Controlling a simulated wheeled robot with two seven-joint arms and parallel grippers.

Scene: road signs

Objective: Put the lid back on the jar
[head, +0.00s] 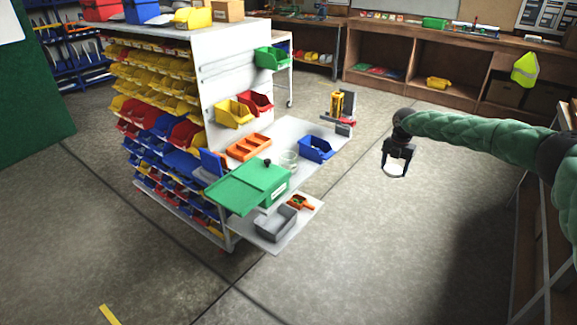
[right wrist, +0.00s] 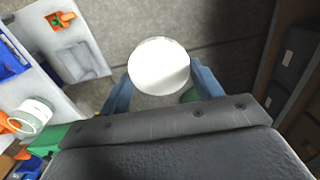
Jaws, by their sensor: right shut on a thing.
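My right gripper (head: 396,166) is shut on a round white lid (head: 395,170) and holds it in the air over open floor, right of the workbench. In the right wrist view the lid (right wrist: 159,66) sits between the two blue-grey fingers. The clear jar (head: 289,159) stands upright on the light bench shelf, between the orange tray and the blue bin, apart from my gripper. The jar (right wrist: 32,114) also shows at the left of the right wrist view. My left gripper is not in view.
Around the jar are a blue bin (head: 316,149), an orange tray (head: 249,147) and a green box (head: 247,186) with a black knob. A grey bin (head: 275,222) and an orange scoop (head: 300,202) lie nearer. The floor between shelf and gripper is clear.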

